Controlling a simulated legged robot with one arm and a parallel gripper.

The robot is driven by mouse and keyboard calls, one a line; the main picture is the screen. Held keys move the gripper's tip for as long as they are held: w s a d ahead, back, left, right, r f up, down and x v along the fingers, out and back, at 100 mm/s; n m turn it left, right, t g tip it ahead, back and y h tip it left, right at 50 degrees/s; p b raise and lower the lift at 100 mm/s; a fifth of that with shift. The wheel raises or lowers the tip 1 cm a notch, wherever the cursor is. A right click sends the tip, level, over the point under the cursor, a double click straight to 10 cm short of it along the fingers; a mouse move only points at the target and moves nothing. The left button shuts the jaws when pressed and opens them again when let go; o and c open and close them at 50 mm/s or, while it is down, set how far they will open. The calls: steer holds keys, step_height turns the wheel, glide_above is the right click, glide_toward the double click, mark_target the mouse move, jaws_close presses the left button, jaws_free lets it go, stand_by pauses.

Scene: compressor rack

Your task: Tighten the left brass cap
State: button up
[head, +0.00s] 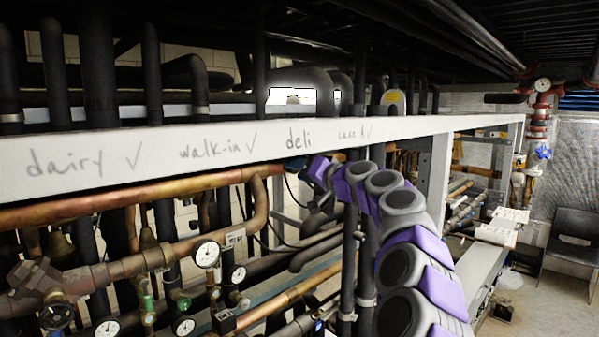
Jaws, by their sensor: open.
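My arm rises from the lower right and reaches in under the white beam. My gripper (296,165) is small and dark at its far end, by the right end of the upper copper pipe, with its jaws open. The beam and my wrist partly hide it, and I see nothing held. Two dull brass, bell-shaped fittings show at the left, one at the far left (60,246) and one further right (148,238). Both are well left of my gripper. I cannot tell whether either is the left brass cap, or how tight any cap is.
The white beam (75,158) with handwritten labels crosses in front of the rack. Copper pipes (140,192), black pipes, several gauges (207,254) and valves crowd below it. At the right stand a red-and-blue valve riser (540,120) and a dark chair (572,240), with open floor nearby.

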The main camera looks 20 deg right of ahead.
steer(key=shift+s, duration=0.15)
steer(key=b+v, duration=0.4)
steer(key=v, duration=1.3)
steer(key=shift+d, duration=0.2)
steer(key=shift+f, duration=0.15)
